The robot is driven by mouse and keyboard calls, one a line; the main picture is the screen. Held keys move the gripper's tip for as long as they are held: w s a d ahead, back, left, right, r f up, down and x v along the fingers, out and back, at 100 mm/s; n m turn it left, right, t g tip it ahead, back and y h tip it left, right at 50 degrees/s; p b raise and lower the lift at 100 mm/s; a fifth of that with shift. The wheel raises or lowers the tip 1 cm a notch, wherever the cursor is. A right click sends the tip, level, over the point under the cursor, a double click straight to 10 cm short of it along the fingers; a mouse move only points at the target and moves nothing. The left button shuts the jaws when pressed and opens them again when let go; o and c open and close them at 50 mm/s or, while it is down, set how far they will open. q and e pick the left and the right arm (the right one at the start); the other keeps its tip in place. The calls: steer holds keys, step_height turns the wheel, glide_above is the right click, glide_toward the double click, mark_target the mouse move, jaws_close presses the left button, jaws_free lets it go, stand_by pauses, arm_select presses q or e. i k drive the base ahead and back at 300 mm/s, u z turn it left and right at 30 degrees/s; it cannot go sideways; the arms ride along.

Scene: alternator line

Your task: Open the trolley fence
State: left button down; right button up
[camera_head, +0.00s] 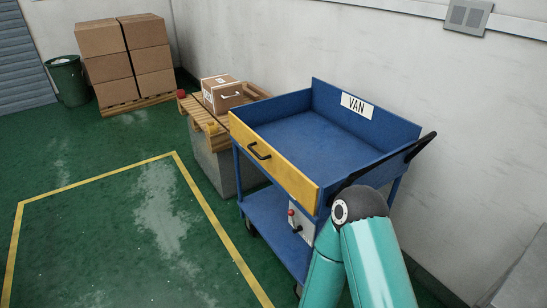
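The blue trolley (268,207) stands against the wall right of centre. It has an upper tray, a lower shelf and a white "VAN" label (357,106) on its back wall. Its yellow fence (275,165) stands upright along the tray's front side, so that side is closed. A black handle (259,151) sits on the fence's outer face, with nothing touching it. A teal link of my own arm rises at the bottom right and hides the trolley's right front part. Neither of my grippers is in view.
A low shelf panel carries a red knob (291,213). Left of the trolley, a carton (221,94) lies on a wooden pallet (206,120) on a grey block. Stacked boxes (125,60) and a green bin (67,80) stand further back. The yellow-lined floor (130,230) is clear.

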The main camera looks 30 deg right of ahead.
mark_target(299, 186)
steer(key=u, duration=0.15)
steer(key=i, duration=0.9)
steer(key=z, duration=0.05)
